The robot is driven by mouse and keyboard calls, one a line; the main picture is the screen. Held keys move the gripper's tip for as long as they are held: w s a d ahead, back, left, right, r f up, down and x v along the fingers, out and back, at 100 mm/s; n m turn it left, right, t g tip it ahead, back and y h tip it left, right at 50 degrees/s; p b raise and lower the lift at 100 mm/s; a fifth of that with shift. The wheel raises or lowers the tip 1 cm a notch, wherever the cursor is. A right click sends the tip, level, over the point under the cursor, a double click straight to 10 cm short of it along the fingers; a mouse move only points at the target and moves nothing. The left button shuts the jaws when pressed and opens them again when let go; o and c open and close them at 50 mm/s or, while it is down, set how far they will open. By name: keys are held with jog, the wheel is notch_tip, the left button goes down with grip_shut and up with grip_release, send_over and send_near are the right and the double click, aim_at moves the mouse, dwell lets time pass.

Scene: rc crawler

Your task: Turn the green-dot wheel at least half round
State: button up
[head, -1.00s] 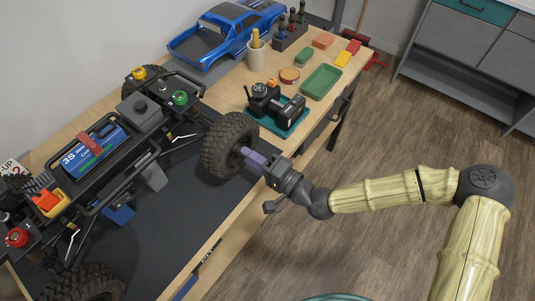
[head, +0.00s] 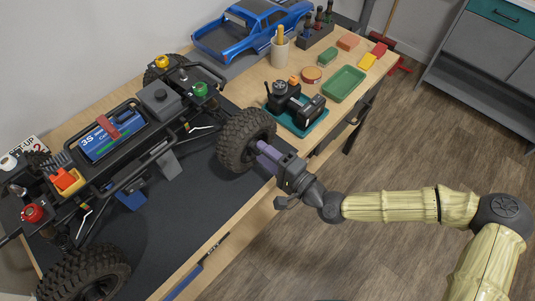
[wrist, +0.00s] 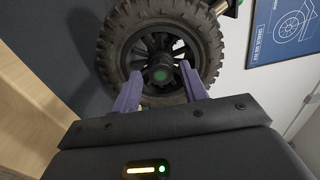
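The green-dot wheel (head: 234,150) is the black knobby-tyred wheel at the crawler's near right corner, beside the green cap (head: 200,89). In the wrist view the wheel (wrist: 113,45) faces me, with a dark hub bearing a green dot (wrist: 160,75). My gripper (head: 262,149) is at the wheel's outer face. In the wrist view its two purple fingers (wrist: 160,82) stand apart, one on each side of the hub, with a gap showing on both sides. The fingertips reach close to the wheel; whether they touch it I cannot tell.
The crawler chassis (head: 150,150) sits on a dark mat (head: 190,215) on the wooden bench. A teal tray (head: 312,122) with dark parts is close beyond the wheel. A green tray (head: 345,84) and blue truck body (head: 245,35) lie farther back. Open floor is at right.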

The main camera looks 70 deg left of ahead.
jog(key=shift+o, duration=0.2)
jog(key=shift+w, duration=0.15)
jog(key=b+v, duration=0.1)
jog(key=v, duration=1.6)
jog(key=shift+d, duration=0.2)
jog(key=shift+f, duration=0.1)
